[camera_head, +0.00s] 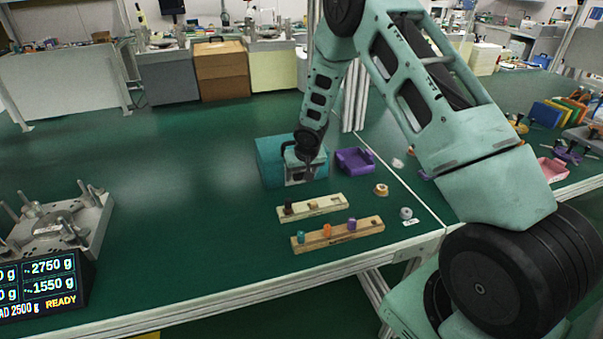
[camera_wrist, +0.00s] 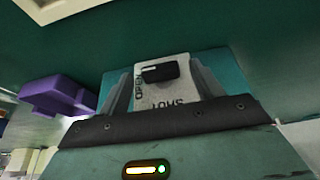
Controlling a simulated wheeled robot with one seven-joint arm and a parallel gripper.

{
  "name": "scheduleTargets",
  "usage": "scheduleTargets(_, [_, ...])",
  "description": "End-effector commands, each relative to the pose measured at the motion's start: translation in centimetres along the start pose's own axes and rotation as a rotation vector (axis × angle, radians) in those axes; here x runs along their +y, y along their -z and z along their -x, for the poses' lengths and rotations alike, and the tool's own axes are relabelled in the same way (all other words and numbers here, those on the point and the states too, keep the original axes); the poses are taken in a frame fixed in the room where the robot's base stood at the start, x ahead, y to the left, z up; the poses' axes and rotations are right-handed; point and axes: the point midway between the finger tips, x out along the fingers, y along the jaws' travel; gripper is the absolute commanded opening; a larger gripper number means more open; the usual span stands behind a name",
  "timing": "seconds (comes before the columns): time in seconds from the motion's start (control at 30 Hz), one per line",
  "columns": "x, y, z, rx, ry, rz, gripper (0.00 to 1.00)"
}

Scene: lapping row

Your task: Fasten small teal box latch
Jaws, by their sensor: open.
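The small teal box (camera_head: 267,163) stands on the green bench near the middle of the head view; it also shows in the wrist view (camera_wrist: 231,72). A pale plate (camera_wrist: 178,90) on it carries the words OPEN and SHUT and a black latch handle (camera_wrist: 160,72). The handle lies crosswise in the wrist view, its left end near OPEN. My gripper (camera_head: 303,172) is at the box's front; its fingers (camera_wrist: 160,76) are open, one on each side of the plate. I cannot tell whether they touch anything. In the head view my gripper hides the latch.
A purple tray (camera_head: 354,161) sits close to the box's right; it shows at left in the wrist view (camera_wrist: 58,97). Two wooden strips with pegs (camera_head: 312,208) (camera_head: 337,234) lie in front. A metal fixture (camera_head: 62,232) and a display are far left. The bench left of the box is clear.

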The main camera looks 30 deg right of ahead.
Motion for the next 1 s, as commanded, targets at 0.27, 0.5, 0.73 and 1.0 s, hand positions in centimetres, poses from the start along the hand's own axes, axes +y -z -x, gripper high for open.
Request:
scheduleTargets(0.27, [-0.02, 0.04, -0.07, 0.001, 0.0, 0.001, 0.63])
scheduleTargets(0.5, [-0.03, 0.03, -0.05, 0.001, 0.0, 0.001, 0.21])
scheduleTargets(0.73, [-0.23, -0.04, -0.27, 0.002, -0.021, 0.012, 0.21])
scheduleTargets(1.0, [-0.8, -0.24, -0.82, 0.005, -0.148, 0.069, 0.21])
